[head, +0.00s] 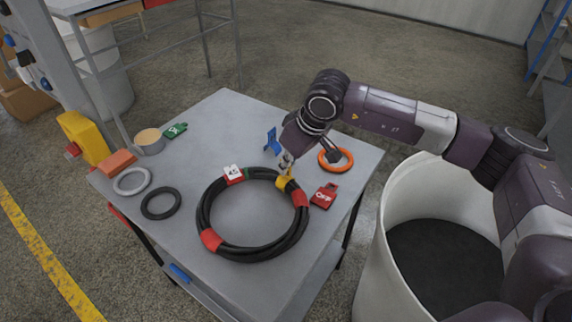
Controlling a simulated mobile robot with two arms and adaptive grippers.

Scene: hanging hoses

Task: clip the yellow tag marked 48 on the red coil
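A coil of black hose (203,213) with red bands (211,240) lies flat on the grey table (233,115). My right gripper (286,169) points down at the coil's far right side and appears shut on a small yellow tag (284,182). The yellow tag is right at the hose, close to the right red band. I cannot tell whether it grips the hose or is only held against it, and its number is not readable. A white tag (234,173) sits on the far side of the coil. My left gripper is out of view.
A red tag (324,195) and an orange ring (335,160) lie right of the coil, and a blue piece (272,141) stands behind. Grey (132,181) and black (161,203) rings, an orange block (118,162), a cup (149,141) and a green tag (175,130) are left. A white bin (372,258) stands right of the table.

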